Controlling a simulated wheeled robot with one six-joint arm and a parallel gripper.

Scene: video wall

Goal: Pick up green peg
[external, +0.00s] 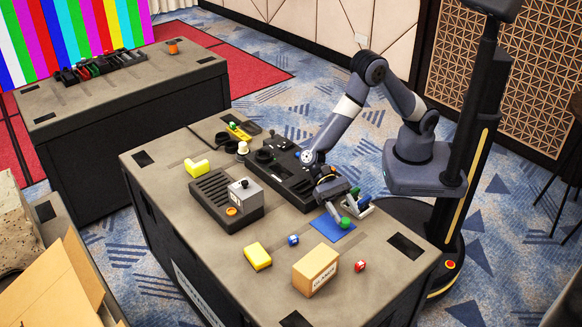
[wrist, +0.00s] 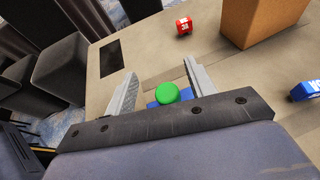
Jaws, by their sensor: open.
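The green peg (external: 345,222) is at the blue mat (external: 332,230) near the right side of the table. In the wrist view its round green top (wrist: 167,93) shows between the two grey fingers, with a strip of blue (wrist: 153,104) beside it. My gripper (external: 347,211) is low over the mat, its fingers spread on either side of the peg. In the wrist view my gripper (wrist: 159,70) is open, with gaps between the peg and both fingers. The peg's lower part is hidden.
A cardboard box (external: 315,271), a red block (external: 360,266), a small blue block (external: 293,240) and a yellow block (external: 257,256) stand in front of the mat. A dark slotted rack (external: 213,199) and a black tray (external: 282,171) lie further left. Bare tabletop surrounds the small blocks.

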